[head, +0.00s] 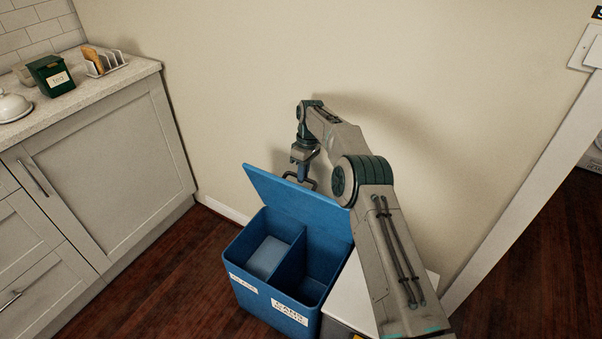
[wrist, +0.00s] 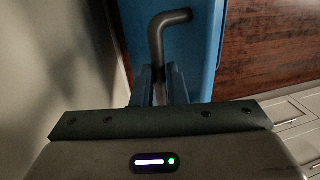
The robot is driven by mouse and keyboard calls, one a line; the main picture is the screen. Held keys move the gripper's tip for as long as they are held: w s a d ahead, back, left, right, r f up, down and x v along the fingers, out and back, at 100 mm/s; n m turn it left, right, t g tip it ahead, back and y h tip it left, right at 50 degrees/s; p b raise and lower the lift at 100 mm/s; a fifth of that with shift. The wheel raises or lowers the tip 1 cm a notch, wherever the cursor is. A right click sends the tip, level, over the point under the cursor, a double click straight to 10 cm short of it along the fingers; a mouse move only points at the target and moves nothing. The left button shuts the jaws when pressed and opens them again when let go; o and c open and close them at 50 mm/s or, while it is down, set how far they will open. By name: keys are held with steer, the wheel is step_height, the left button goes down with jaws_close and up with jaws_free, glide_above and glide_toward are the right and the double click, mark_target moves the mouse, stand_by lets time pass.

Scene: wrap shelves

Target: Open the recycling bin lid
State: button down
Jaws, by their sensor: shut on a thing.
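The blue recycling bin (head: 247,256) stands on the floor against the wall, with two compartments and white labels on its front. Its blue lid (head: 268,188) is raised and tilted up at the rear, so the inside shows. The lid also shows in the wrist view (wrist: 203,50). My gripper (head: 301,176) is behind the raised lid near its top edge. It is shut on the dark bent handle (wrist: 160,40), seen between the fingers (wrist: 158,88) in the wrist view. My arm hides the right end of the lid.
A grey cabinet and counter (head: 100,110) stand at the left, holding a green tea box (head: 50,76) and a toast rack (head: 103,61). A white-topped box (head: 345,295) stands right beside the bin. Dark wood floor is open between cabinet and bin.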

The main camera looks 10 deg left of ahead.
steer(key=shift+w+d+f, duration=0.2)
steer(key=shift+d+f, duration=0.15)
steer(key=shift+f, duration=0.3)
steer(key=c, duration=1.9)
jaws_free()
steer(key=o, duration=0.4)
steer(key=shift+w+f, duration=0.1)
steer(key=shift+o, duration=0.2)
step_height(320, 180, up, 8)
steer(key=w+p, duration=0.1)
steer(key=p, duration=0.5)
steer(key=shift+w+d, duration=0.15)
steer(key=shift+w, duration=0.1)
steer(key=shift+f, duration=0.1)
steer(key=shift+c, duration=0.3)
